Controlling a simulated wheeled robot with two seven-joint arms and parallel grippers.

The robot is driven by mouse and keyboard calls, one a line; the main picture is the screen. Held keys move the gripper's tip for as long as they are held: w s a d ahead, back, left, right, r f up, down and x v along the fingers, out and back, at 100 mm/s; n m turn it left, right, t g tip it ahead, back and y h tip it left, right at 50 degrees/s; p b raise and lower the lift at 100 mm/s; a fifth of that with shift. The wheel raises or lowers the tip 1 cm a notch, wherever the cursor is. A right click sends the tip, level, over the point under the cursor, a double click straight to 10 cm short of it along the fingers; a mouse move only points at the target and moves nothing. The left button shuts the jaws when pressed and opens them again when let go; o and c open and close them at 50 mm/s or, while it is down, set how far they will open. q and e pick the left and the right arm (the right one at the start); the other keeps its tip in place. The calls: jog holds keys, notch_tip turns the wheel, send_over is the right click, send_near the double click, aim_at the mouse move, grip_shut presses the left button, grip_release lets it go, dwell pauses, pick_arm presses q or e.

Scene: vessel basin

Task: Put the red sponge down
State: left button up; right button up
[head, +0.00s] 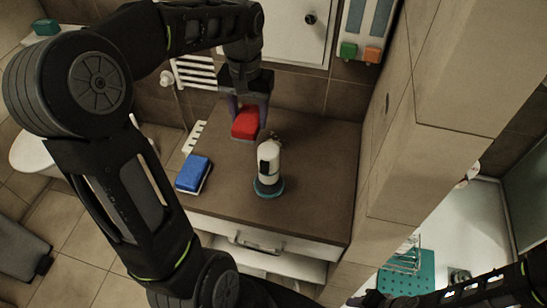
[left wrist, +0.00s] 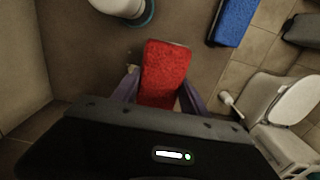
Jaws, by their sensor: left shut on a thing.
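The red sponge (head: 245,124) is between the fingers of my left gripper (head: 249,104), at the back left part of the brown countertop (head: 320,150). The gripper is shut on it from above. In the left wrist view the sponge (left wrist: 165,72) sticks out between the two purple fingers (left wrist: 160,92). I cannot tell whether its underside touches the countertop. My right arm comes in at the lower right of the head view, and its end (head: 370,298) is too dark and cut off to read.
A blue sponge (head: 194,173) lies at the countertop's left edge. A white bottle-like vessel with a teal base (head: 268,187) stands in front of the red sponge. A tiled pillar (head: 395,150) bounds the right side. The countertop's right part is clear.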

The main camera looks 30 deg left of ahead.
pick_arm(q)
jog(key=shift+f, duration=0.1)
send_over(252, 152)
notch_tip(252, 152, down, 6)
jog(key=shift+f+p, duration=0.1)
jog(key=shift+p, duration=0.25)
jog(key=shift+f, duration=1.8)
jog(key=shift+f, duration=0.2)
jog(key=o, duration=1.3)
jog(key=shift+r, duration=0.1)
notch_tip(252, 152, up, 12)
jog(key=shift+r, duration=0.15)
